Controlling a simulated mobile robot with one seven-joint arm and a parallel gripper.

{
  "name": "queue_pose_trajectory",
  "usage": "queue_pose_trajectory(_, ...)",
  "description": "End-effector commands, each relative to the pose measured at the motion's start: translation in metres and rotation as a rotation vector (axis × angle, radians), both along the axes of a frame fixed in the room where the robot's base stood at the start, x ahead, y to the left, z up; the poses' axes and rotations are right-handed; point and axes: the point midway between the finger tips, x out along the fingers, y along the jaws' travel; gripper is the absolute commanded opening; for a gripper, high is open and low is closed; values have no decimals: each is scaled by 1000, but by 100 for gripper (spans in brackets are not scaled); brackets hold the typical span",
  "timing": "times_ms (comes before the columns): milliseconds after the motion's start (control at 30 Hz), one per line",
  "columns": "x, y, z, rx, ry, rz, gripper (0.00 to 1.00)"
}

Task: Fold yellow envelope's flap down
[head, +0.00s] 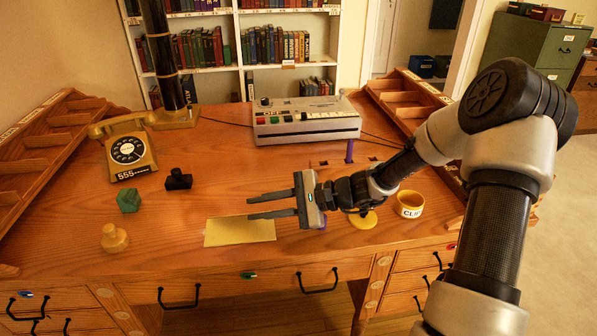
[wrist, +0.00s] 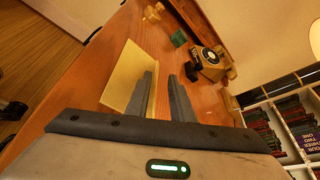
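The yellow envelope (head: 240,231) lies on the wooden desk near its front edge, left of centre. In the wrist view the envelope (wrist: 124,72) shows beside and partly behind the left finger. I cannot make out clearly how its flap stands. My gripper (head: 250,208) is open, with its fingers pointing left over the envelope's back edge. The wrist view shows my gripper (wrist: 160,76) with a gap between its fingers and nothing held there. Whether a finger touches the envelope cannot be told.
A yellow telephone (head: 128,150), a black stamp-like object (head: 178,180), a green block (head: 129,200) and a yellow knobbed object (head: 114,238) stand left. A grey machine (head: 305,121) is behind. A yellow clip cup (head: 410,204) is right.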

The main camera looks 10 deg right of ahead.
Motion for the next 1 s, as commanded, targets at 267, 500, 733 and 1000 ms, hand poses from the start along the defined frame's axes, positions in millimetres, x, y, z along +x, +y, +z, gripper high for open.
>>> queue_pose_trajectory(267, 14, 53, -20, 1, 1, 3, 21)
queue_pose_trajectory(500, 26, 57, -8, 4, 225, 3, 21)
queue_pose_trajectory(733, 37, 56, -7, 13, 489, 3, 21)
queue_pose_trajectory(1000, 51, 55, -15, 24, 810, 4, 21)
